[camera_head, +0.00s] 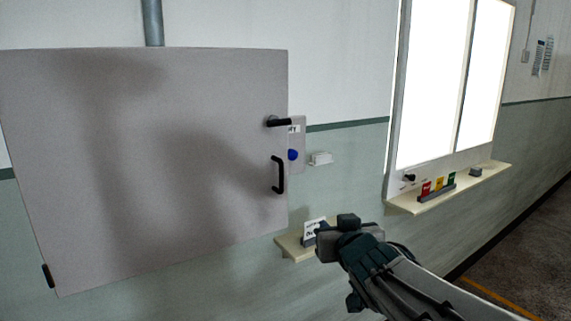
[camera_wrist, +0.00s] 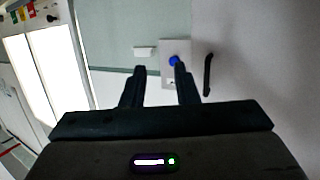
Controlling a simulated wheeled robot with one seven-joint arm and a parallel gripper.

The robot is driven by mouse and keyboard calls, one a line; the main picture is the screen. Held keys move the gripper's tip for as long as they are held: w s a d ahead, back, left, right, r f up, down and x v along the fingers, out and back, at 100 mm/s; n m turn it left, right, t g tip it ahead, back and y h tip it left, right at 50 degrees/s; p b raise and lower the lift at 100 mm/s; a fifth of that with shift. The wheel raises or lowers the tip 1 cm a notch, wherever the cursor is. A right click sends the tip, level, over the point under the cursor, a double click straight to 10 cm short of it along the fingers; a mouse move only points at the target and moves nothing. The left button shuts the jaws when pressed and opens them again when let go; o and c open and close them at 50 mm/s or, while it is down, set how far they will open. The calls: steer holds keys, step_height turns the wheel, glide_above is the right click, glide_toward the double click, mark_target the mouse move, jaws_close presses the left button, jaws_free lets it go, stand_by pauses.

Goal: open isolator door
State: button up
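The isolator door (camera_head: 150,150) is a large grey panel at the left of the head view, apparently closed. It carries a black vertical pull handle (camera_head: 279,174) near its right edge and a black lever (camera_head: 278,122) above it. A blue knob (camera_head: 293,155) sits on a narrow grey plate (camera_head: 299,132) beside that edge. My gripper (camera_head: 334,231) is below and right of the handle, apart from it. In the wrist view my gripper (camera_wrist: 159,70) has its fingers spread with nothing between them. The handle (camera_wrist: 208,75) and blue knob (camera_wrist: 174,60) show beyond the fingertips.
A small shelf (camera_head: 290,250) with a white card (camera_head: 314,228) is behind my gripper. A white box (camera_head: 321,158) is on the wall. A bright window (camera_head: 432,85) has a ledge (camera_head: 490,176) with coloured items at the right. Floor is open at the far right.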

mark_target(282, 173)
steer(key=w+a+r+n+t+y, duration=0.1)
steer(key=a+r+n+y, duration=0.2)
steer(key=a+r+y, duration=0.25)
steer(key=shift+h, duration=0.45)
steer(key=x, duration=0.4)
steer(key=r+x, duration=0.1)
steer(key=x, duration=0.8)
steer(key=shift+w+a+r+p, duration=0.15)
steer(key=shift+w+a+p, duration=0.15)
steer(key=shift+w, duration=0.05)
